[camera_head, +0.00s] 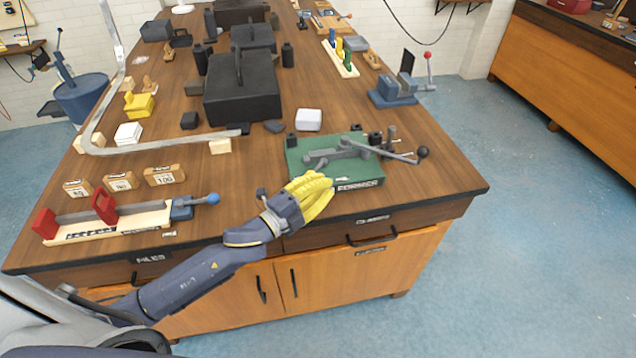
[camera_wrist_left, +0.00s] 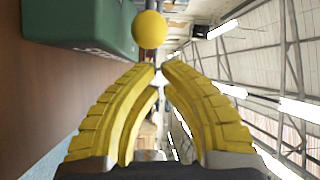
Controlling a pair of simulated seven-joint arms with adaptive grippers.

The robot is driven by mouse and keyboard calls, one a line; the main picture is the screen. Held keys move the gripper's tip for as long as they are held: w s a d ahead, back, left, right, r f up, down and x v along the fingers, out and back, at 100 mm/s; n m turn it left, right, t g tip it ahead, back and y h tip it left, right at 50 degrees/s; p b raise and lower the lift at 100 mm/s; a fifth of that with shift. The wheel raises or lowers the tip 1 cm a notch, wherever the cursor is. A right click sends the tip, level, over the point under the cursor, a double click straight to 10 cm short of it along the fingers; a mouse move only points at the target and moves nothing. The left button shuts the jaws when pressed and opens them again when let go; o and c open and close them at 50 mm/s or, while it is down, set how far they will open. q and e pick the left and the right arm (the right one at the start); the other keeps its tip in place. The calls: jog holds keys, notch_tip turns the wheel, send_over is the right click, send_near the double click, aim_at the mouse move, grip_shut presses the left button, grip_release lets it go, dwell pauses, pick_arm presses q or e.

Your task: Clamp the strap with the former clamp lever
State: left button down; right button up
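The green former block (camera_head: 306,164), with a label on its front, sits near the bench's front edge. Grey metal parts (camera_head: 345,150) lie across its top; I cannot tell strap from clamp there. A lever with a black ball knob (camera_head: 422,152) sticks out to the right. My left gripper (camera_head: 331,184), with yellow fingers, is at the block's front left corner. In the left wrist view the fingertips (camera_wrist_left: 160,68) nearly meet with nothing visible held. A yellow ball (camera_wrist_left: 150,30) shows just beyond them beside the green block (camera_wrist_left: 85,25). My right gripper is not in view.
A long bent grey bar (camera_head: 160,146) lies to the left on small wooden blocks. A red and blue fixture (camera_head: 110,217) stands at the front left, with numbered wooden blocks (camera_head: 165,176) behind it. Black boxes (camera_head: 243,100) stand farther back.

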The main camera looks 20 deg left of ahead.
pick_arm(q)
jog(key=shift+s+d+r, duration=0.1)
jog(key=shift+s+d, duration=0.5)
jog(key=shift+d, duration=0.2)
jog(key=v, duration=0.9)
jog(key=shift+a, duration=0.3)
jog(key=shift+r, duration=0.15)
